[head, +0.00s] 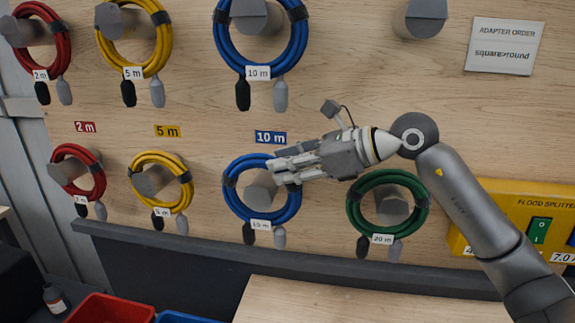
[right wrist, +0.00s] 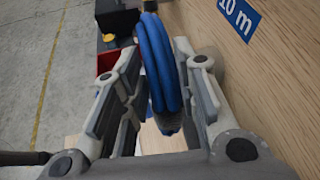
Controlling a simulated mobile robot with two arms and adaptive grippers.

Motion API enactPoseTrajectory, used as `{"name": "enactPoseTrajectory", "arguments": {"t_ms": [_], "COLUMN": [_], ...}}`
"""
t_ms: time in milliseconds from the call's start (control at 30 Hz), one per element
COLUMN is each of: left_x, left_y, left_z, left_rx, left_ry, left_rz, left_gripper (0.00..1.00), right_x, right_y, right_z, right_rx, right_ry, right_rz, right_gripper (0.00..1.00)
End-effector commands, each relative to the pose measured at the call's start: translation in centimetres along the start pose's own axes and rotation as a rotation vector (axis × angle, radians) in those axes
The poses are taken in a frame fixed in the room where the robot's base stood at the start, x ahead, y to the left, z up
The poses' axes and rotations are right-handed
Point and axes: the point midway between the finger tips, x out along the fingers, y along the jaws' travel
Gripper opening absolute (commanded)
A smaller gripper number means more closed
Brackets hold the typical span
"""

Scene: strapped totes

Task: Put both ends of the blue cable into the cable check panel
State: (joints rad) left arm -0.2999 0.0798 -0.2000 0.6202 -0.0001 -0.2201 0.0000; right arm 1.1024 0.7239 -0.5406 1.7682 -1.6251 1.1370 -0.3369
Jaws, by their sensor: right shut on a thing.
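A lower coiled blue cable (head: 231,203) hangs on a grey peg under the 10 m label, tied with black straps. Its black end (head: 248,234) and grey end (head: 280,238) dangle below a white tag. My right gripper (head: 277,172) is shut on the upper right of this coil. In the right wrist view the blue strands (right wrist: 157,62) stand between the two fingers (right wrist: 160,85). A second blue coil (head: 226,50) hangs on the peg above, with a black and a grey end. No cable check panel is identifiable. My left gripper is not in view.
Red (head: 60,150), yellow (head: 153,155) and green (head: 354,205) coils hang on pegs nearby, the green one just right of my gripper. A yellow flood splitter box (head: 500,200) is at the right. A red bin (head: 110,308) and a wooden surface (head: 310,305) lie below.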

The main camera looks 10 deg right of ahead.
Motion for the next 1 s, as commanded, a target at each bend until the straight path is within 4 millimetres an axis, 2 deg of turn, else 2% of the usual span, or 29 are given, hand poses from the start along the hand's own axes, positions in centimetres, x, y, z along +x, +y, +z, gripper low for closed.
{"name": "enactPoseTrajectory", "arguments": {"t_ms": [33, 1000], "left_x": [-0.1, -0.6], "left_y": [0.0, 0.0], "left_z": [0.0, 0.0], "left_rx": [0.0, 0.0], "left_ry": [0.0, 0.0], "left_rz": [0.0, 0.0], "left_gripper": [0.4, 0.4], "right_x": [-0.2, 0.3], "right_y": [-0.2, -2.4], "right_z": [0.5, 0.2], "right_rx": [-0.002, -0.004], "right_ry": [-0.012, -0.012], "right_rz": [-0.004, -0.004], "right_gripper": [0.0, 0.0]}}
